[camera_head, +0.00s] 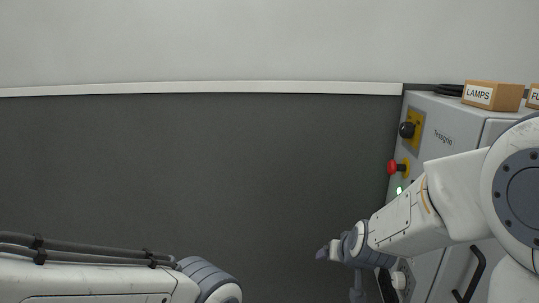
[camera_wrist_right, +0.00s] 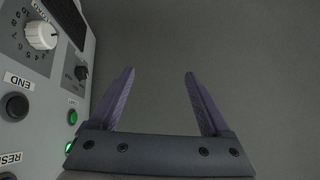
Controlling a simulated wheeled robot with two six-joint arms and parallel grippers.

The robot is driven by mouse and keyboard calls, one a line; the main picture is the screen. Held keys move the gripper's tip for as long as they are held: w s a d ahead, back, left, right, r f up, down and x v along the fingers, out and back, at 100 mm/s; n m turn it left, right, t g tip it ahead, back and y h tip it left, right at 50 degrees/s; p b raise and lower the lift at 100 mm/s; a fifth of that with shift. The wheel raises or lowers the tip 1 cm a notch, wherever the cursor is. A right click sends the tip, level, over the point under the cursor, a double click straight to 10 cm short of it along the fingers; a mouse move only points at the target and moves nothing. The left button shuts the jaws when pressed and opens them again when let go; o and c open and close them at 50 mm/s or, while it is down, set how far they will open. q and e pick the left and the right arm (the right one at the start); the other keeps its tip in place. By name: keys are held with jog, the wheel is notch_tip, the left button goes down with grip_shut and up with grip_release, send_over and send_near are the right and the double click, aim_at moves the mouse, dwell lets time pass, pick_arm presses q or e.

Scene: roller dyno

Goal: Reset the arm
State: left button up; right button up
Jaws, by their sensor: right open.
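My right arm comes in from the right in the head view, with its gripper (camera_head: 337,274) low beside the grey cabinet (camera_head: 450,125). In the right wrist view my right gripper (camera_wrist_right: 158,72) has its two purple fingers spread apart, with nothing between them. Beyond the fingers is only a plain dark grey surface. My left arm lies along the bottom left of the head view. Its gripper is out of the picture.
The cabinet carries a red button (camera_head: 392,167), a black knob (camera_head: 407,130) and a box labelled LAMPS (camera_head: 493,95). In the right wrist view its panel, close to the left finger, has a white dial (camera_wrist_right: 41,35), a small black switch (camera_wrist_right: 81,73) and a black END button (camera_wrist_right: 15,106).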

jog(key=s+d+f+n+g, duration=0.1)
jog(key=s+f+g, duration=0.2)
jog(key=s, duration=0.4)
jog(key=s+d+f+n+g, duration=0.1)
jog(key=s+f+g, duration=0.15)
jog(key=s, duration=0.55)
jog(key=s+a+n+g+b, duration=0.2)
jog(key=s+a+n+b, duration=0.2)
jog(key=s+a, duration=1)
jog(key=n, duration=0.3)
jog(key=shift+r+g+y, duration=0.15)
jog(key=shift+g+y, duration=0.15)
jog(key=shift+g, duration=0.05)
